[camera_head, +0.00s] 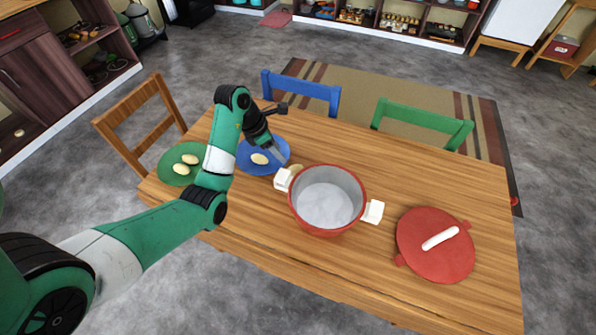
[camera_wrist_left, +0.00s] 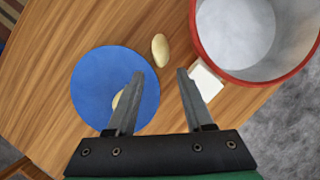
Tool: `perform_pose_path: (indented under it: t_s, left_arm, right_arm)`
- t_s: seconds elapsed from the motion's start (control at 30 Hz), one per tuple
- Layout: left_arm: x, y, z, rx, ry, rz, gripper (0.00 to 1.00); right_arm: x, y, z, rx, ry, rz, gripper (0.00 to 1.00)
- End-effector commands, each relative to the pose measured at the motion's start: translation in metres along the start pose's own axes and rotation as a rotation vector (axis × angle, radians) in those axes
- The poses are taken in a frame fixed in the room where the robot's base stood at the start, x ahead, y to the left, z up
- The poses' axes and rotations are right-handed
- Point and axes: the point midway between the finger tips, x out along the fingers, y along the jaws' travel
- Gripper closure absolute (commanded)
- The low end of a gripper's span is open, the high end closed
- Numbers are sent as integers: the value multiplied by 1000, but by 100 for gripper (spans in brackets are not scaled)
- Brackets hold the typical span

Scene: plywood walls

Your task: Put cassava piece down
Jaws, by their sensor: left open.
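My left gripper (camera_head: 282,158) is open and empty over the right edge of the blue plate (camera_head: 246,166); its two fingers (camera_wrist_left: 160,74) stand apart in the left wrist view. One pale cassava piece (camera_head: 259,159) lies on the blue plate; in the wrist view it (camera_wrist_left: 117,99) is partly hidden by a finger. Another cassava piece (camera_head: 296,168) lies on the bare table between the blue plate and the pot; it shows whole in the wrist view (camera_wrist_left: 160,50), beyond the gap between the fingertips. Two more pieces (camera_head: 181,169) lie on the green plate (camera_head: 166,159). My right gripper is not in view.
A red pot (camera_head: 327,230) with white handles stands open mid-table, close right of the gripper; its visible inside looks empty. Its red lid (camera_head: 430,265) lies at the right. Wooden, blue and green chairs surround the table. The table's far right is clear.

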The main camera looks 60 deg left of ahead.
Motion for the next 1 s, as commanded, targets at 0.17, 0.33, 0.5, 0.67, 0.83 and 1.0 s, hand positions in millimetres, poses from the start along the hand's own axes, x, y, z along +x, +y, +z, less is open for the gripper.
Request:
perform_pose_path:
  t_s: [0.17, 0.33, 0.5, 0.67, 0.83, 1.0]
  left_arm:
    - [34, -1, -3, 2, 0, -1, 48]
    - [60, -1, -1, 2, 0, -2, 48]
    - [63, -1, 1, 2, -1, 0, 48]
    - [85, -2, -1, 3, -1, -1, 48]
    - [112, -2, 0, 2, -1, -1, 48]
    - [115, -2, 2, 2, -2, 0, 48]
  right_arm:
    - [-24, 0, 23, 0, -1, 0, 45]
    - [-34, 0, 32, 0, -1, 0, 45]
    - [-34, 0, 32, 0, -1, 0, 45]
    - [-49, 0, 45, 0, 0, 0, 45]
    - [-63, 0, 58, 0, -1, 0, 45]
    - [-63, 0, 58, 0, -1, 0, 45]
